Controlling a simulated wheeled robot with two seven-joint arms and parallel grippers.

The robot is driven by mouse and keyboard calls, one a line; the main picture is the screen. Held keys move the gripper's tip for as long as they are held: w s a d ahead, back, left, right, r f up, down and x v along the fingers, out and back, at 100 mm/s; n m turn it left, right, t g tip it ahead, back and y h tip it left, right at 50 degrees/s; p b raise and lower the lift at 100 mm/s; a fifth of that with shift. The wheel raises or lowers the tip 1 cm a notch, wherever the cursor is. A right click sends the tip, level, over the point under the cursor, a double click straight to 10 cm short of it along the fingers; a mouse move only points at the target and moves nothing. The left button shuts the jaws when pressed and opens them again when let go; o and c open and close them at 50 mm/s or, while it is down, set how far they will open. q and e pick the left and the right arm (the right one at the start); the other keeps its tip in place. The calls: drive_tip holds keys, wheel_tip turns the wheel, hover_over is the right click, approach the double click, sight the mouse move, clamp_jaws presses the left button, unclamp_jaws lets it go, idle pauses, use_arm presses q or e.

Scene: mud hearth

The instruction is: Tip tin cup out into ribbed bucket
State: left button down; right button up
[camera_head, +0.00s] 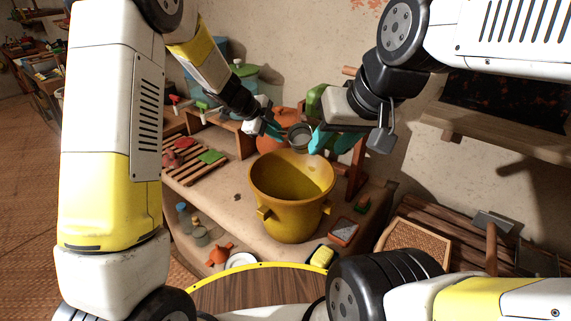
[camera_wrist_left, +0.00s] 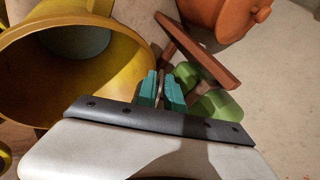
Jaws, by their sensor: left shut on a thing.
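The tin cup (camera_head: 299,136) is a small dark grey cup above the back rim of the bucket in the head view. My left gripper (camera_head: 272,129) reaches it from the left and is shut on it. In the left wrist view the teal fingers of this gripper (camera_wrist_left: 162,90) are close together, with only a thin piece visible between them. The ribbed bucket (camera_head: 291,215) is mustard yellow and stands upright below; its wide mouth shows in the left wrist view (camera_wrist_left: 25,60). My right gripper (camera_head: 332,142) has its fingers apart, just right of the cup. The cup's contents are not visible.
An orange pot (camera_head: 270,145) stands behind the bucket, and a green object (camera_head: 316,100) is behind the right gripper. A slatted wooden rack (camera_head: 187,168) lies left. Bottles (camera_head: 199,235), a white plate (camera_head: 241,260) and a yellow sponge (camera_head: 322,256) sit near the front edge.

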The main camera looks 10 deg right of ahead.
use_arm(q)
drive_tip(key=shift+w+d+r+g+y, duration=0.25)
drive_tip(key=shift+w+d+g+y, duration=0.15)
drive_tip(key=shift+w+g, duration=0.2)
drive_tip(key=shift+w+d+f+n+g+y+b, duration=0.1)
drive_tip(key=shift+w+d+n+g+y+b, duration=0.2)
drive_tip(key=shift+w+g, duration=0.4)
drive_tip(key=shift+w+d+n+g+y+b, duration=0.1)
drive_tip(key=shift+w+d+g+y+b, duration=0.1)
drive_tip(key=shift+w+g+y+b, duration=0.4)
drive_tip(key=shift+w+d+f+n+g+y+b, duration=0.1)
drive_tip(key=shift+w+d+n+g+y, duration=0.15)
drive_tip(key=shift+w+g, duration=0.5)
drive_tip(key=shift+s+g, duration=0.15)
drive_tip(key=shift+g, duration=0.2)
